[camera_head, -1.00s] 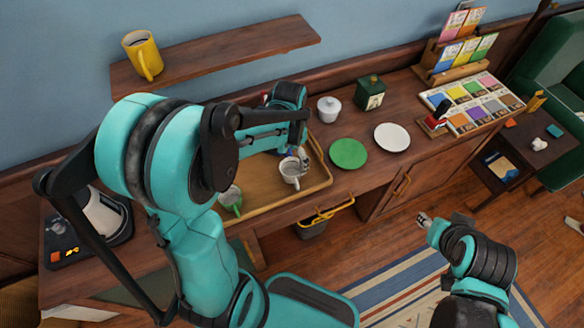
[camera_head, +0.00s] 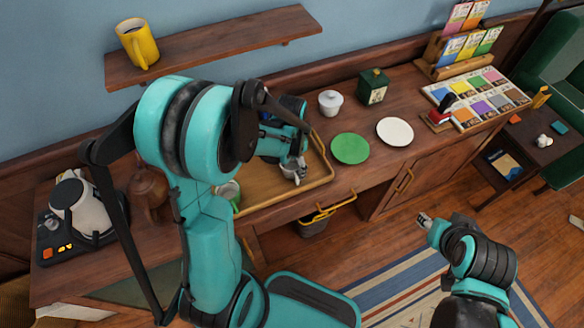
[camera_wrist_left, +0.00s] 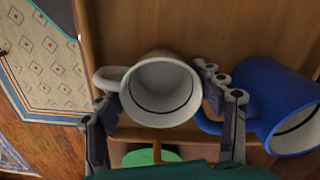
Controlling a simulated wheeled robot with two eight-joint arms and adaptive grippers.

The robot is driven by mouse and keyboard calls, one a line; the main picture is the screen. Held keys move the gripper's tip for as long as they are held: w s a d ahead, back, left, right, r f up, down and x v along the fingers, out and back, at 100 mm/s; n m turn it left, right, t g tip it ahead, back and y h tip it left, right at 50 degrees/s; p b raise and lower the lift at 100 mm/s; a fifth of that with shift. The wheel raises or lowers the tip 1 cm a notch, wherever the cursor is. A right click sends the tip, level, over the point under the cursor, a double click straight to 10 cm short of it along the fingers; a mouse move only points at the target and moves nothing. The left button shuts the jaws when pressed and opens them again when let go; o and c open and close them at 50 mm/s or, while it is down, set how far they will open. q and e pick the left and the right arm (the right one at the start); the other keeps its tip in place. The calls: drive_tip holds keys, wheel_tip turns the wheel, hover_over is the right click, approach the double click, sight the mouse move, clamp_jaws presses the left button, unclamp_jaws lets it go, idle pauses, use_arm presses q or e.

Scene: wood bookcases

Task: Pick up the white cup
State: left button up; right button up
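The white cup (camera_wrist_left: 160,92) stands in the wooden tray (camera_head: 318,177), its handle to the left in the left wrist view. In the head view the cup (camera_head: 287,170) is mostly hidden by my left gripper (camera_head: 298,170). The left wrist view shows the left gripper (camera_wrist_left: 160,98) open, one finger on each side of the cup. The left finger is by the handle and the right finger is close to the rim; I cannot tell whether they touch it. My right gripper (camera_head: 424,220) is away over the floor, too small to judge.
A blue cup (camera_wrist_left: 262,98) is close beside the right finger. A green cup (camera_head: 234,202) is at the tray's left. A shelf (camera_head: 215,47) hangs above.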

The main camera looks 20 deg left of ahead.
use_arm(q)
drive_tip(key=c, duration=0.7)
drive_tip(key=shift+o, duration=0.2)
